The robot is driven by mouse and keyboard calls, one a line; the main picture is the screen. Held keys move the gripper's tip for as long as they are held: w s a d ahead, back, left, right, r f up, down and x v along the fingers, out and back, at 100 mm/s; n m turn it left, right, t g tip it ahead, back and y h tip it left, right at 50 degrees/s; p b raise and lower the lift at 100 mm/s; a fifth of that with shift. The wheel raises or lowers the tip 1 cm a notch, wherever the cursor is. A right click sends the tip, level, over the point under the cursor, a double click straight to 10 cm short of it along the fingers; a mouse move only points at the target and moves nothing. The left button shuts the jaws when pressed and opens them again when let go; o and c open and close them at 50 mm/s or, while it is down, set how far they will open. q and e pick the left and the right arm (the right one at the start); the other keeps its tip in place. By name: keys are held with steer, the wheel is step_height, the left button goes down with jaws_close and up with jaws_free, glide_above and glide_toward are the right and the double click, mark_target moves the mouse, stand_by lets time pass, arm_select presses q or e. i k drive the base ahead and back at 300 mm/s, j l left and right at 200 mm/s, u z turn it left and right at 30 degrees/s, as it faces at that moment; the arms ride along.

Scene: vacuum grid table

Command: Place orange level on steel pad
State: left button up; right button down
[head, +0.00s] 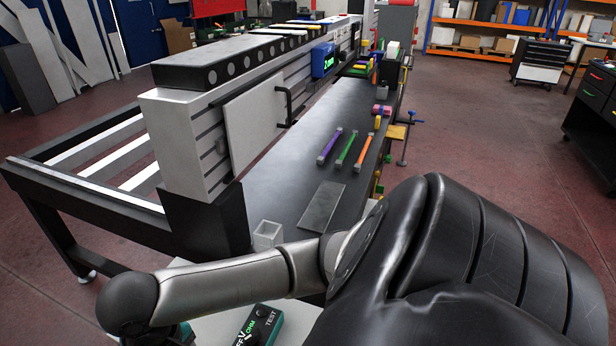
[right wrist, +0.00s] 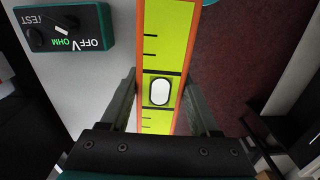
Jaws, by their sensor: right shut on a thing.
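The orange level (right wrist: 166,45), with a yellow-green face and a white oval window, runs between the fingers of my right gripper (right wrist: 160,95) in the right wrist view. The gripper is shut on it, one finger along each side. Its far end runs out of the top of the picture, and I cannot make out the level in the head view. A flat grey plate, which looks like the steel pad (head: 322,206), lies bare on the dark table (head: 285,170) in the head view. My left gripper is not in view.
A green meter (head: 262,325) lies on a light surface at the bottom, also in the right wrist view (right wrist: 65,28). A tall grey block (head: 190,135) borders the left.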

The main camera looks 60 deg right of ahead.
mark_target(323, 203)
steer(key=k+l+u, duration=0.1)
steer(key=k+l, duration=0.2)
steer(key=k, duration=0.15)
steer(key=k+l, duration=0.25)
steer(key=k, duration=0.25)
steer(key=k+l+u, duration=0.1)
steer(key=l, duration=0.35)
steer(key=k+l+u, duration=0.1)
steer(key=l, duration=0.3)
steer(key=k+l+u, duration=0.1)
steer(key=l, duration=0.3)
steer(key=k+l+u, duration=0.1)
steer(key=l, duration=0.3)
